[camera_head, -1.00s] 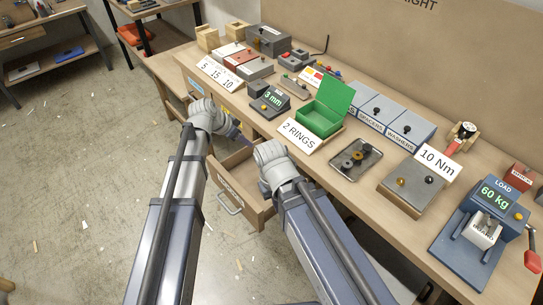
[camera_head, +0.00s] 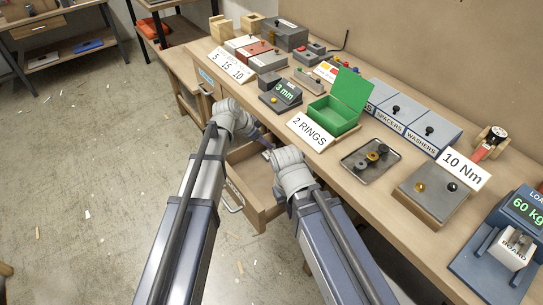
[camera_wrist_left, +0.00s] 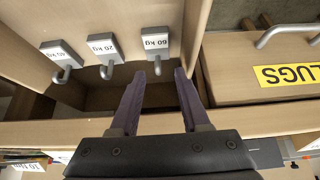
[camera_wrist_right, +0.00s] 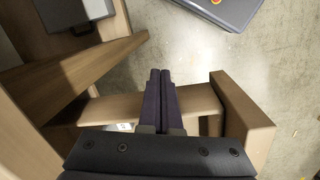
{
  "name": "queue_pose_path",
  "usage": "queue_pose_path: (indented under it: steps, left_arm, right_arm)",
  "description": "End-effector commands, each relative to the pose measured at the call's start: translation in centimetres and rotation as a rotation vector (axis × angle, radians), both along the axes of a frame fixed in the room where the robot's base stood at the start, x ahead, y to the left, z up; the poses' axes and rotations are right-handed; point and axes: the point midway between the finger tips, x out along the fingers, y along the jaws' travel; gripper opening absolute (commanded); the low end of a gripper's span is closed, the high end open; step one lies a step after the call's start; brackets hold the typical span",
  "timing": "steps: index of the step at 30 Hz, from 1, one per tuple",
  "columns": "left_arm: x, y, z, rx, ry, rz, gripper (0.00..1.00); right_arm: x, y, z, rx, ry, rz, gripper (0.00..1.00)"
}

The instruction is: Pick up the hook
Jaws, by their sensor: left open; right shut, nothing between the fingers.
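Three grey hooks with square label plates stand in a row inside an open wooden drawer (camera_head: 258,214), seen upside down in the left wrist view. The right one is the 60 kg hook (camera_wrist_left: 155,43), the middle the 20 kg hook (camera_wrist_left: 105,47), and the left one (camera_wrist_left: 62,55) has a partly legible label. My left gripper (camera_wrist_left: 158,75) is open and empty, its fingertips on either side of the 60 kg hook's lower end in the picture; whether it touches cannot be told. My right gripper (camera_wrist_right: 160,74) is shut and empty above wooden drawer edges. The arms hide the hooks in the head view.
On the bench above are a green open box (camera_head: 337,108), a tray of rings (camera_head: 369,158), lidded bins (camera_head: 402,117) and a 60 kg load stand (camera_head: 512,248).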

Motion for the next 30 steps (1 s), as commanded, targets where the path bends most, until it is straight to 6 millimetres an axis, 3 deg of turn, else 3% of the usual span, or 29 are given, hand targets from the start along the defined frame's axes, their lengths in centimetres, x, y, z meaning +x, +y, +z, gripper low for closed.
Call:
queue_pose_path:
  steps: [8,19,28,30]
  left_arm:
    - [0.2,-0.4,-0.9,0.000,0.000,-0.001,0.46]
    - [1.3,-2.3,-4.8,0.000,0.000,-0.001,0.46]
    - [1.4,-2.5,-4.8,0.000,0.000,0.000,0.46]
    - [1.4,-2.5,-4.8,0.000,0.000,0.000,0.38]
  right_arm:
    - [0.0,0.0,-0.9,0.000,0.000,0.000,0.00]
    - [0.0,0.0,-4.8,0.000,0.000,0.000,0.00]
    - [0.0,0.0,-4.8,0.000,0.000,0.000,0.00]
    - [0.0,0.0,-4.8,0.000,0.000,0.000,0.00]
